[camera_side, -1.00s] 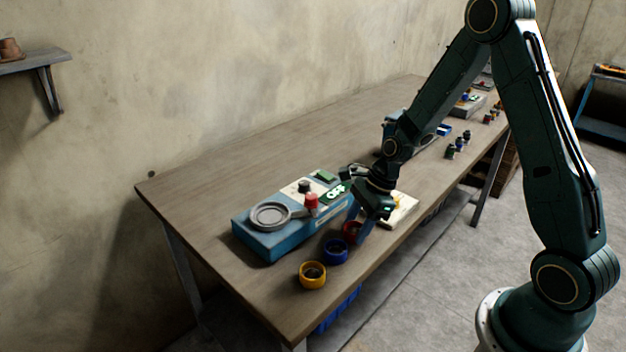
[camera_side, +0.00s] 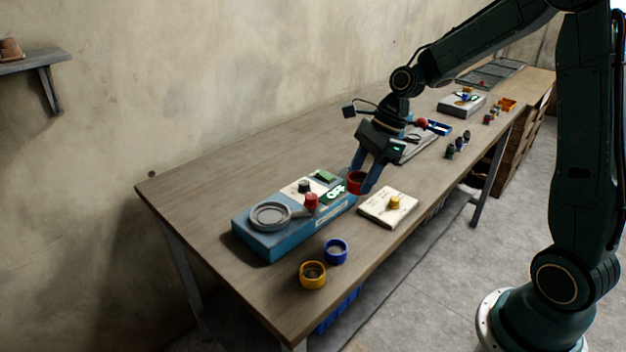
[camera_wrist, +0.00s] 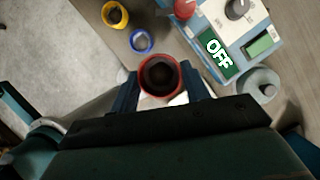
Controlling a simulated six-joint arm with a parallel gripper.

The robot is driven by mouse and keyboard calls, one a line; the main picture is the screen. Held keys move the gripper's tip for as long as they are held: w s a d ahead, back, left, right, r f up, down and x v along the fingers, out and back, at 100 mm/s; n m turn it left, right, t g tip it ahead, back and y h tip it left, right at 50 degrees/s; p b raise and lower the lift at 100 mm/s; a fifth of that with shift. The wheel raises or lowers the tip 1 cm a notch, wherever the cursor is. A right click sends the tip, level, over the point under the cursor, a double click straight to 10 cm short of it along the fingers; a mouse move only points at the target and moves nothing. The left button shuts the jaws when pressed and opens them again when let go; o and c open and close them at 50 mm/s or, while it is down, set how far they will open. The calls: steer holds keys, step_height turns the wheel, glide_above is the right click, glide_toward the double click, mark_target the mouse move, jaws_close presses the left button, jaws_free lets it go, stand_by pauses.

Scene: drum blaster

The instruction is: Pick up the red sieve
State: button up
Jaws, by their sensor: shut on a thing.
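The red sieve (camera_side: 356,182) is a short round cup with a dark inside. My gripper (camera_side: 364,182) is shut on it and holds it above the table, just right of the blue machine's right end. In the wrist view the red sieve (camera_wrist: 160,77) sits upright between the two blue fingers of my gripper (camera_wrist: 160,88), its open top facing the camera. The fingers hide part of its sides.
A blue machine (camera_side: 262,240) with a grey round plate, red knob and "OFF" display stands at the left. A blue sieve (camera_side: 336,251) and a yellow sieve (camera_side: 313,275) stand near the front edge. A cream block (camera_side: 376,210) with a yellow knob is close by.

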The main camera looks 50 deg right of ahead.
steer(key=shift+r, duration=3)
steer(key=shift+w+a+f, duration=0.25)
steer(key=shift+w+a, duration=0.05)
steer(key=shift+w, duration=0.25)
steer(key=w+a+f, duration=0.1)
steer(key=w, duration=0.1)
steer(key=w+a+f, duration=0.1)
steer(key=w+a, duration=0.1)
steer(key=w, duration=0.1)
steer(key=w+a+f, duration=0.1)
steer(key=w+a, duration=0.1)
steer(key=shift+w+a+f, duration=0.1)
steer(key=shift+w+a, duration=0.1)
steer(key=shift+w, duration=0.05)
steer(key=w+a+f, duration=0.1)
steer(key=w+a, duration=0.1)
steer(key=w+a+f, duration=0.1)
steer(key=a, duration=0.1)
steer(key=w+a+f, duration=0.2)
steer(key=a, duration=0.1)
steer(key=shift+w+a, duration=0.1)
steer(key=shift+w, duration=0.25)
steer(key=shift+f, duration=0.15)
steer(key=shift+f, duration=2.1)
steer(key=shift+f, duration=0.8)
